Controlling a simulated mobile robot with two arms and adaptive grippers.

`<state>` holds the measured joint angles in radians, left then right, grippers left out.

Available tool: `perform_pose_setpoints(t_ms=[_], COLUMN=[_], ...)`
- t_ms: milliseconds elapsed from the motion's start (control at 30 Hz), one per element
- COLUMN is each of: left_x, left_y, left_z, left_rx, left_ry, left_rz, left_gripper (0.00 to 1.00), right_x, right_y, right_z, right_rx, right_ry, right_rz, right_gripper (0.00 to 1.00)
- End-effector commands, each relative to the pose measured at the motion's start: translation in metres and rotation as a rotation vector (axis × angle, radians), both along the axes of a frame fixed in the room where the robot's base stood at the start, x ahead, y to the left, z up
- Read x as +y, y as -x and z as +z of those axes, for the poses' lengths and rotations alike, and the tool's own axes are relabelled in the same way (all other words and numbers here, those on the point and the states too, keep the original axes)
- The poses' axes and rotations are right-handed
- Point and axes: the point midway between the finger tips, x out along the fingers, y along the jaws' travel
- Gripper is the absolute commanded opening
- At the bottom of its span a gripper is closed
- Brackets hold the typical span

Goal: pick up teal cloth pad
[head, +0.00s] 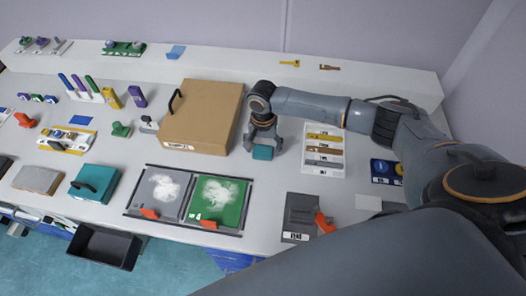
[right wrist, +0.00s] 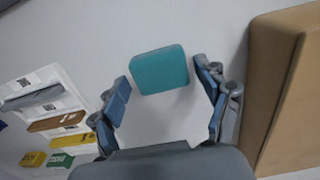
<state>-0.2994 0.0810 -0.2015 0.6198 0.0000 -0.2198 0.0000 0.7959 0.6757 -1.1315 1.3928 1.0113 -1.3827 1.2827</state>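The teal cloth pad (right wrist: 160,70) is a small rounded block lying on the white bench. In the right wrist view it sits just ahead of my right gripper (right wrist: 162,88), around the line between the two fingertips. The fingers are spread wide, with a gap on each side of the pad. In the head view the pad (head: 262,153) shows just below my right gripper (head: 263,143), which points down beside the brown box. My left gripper does not show in either view.
The large brown box (head: 202,112) stands close on the left of the pad. A white rack (head: 322,165) with yellow, brown and grey tools stands to the right. Trays with white powder (head: 212,222) lie nearer the front. Bare bench lies around the pad.

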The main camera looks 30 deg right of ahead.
Motion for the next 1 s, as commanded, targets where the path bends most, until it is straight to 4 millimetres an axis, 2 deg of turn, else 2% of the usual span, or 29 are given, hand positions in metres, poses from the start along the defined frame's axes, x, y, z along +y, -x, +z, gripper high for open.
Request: perform_pose_setpoints(t_ms=[33,100,133,467,600,767,1000], left_x=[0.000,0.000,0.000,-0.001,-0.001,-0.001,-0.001], left_y=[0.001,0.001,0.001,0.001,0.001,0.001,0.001], left_z=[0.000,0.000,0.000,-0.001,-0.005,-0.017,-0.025], left_rx=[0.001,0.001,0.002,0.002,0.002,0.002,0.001], left_ry=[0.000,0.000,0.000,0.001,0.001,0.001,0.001], left_rz=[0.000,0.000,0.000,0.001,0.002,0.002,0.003], left_gripper=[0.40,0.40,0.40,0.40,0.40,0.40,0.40], right_x=[0.000,0.000,0.000,0.000,0.000,0.000,0.038], right_y=[0.000,0.000,0.000,0.000,0.000,-0.001,0.012], right_z=[0.000,0.000,0.000,0.001,0.007,0.028,0.076], right_rx=[0.000,0.000,0.000,0.000,-0.002,-0.004,-0.004], right_ry=[0.000,0.000,0.000,0.000,-0.001,-0.002,-0.004], right_rz=[0.000,0.000,0.000,-0.001,-0.001,0.000,0.005], right_gripper=[0.57,0.43,0.39,0.39,0.39,0.39,0.39])
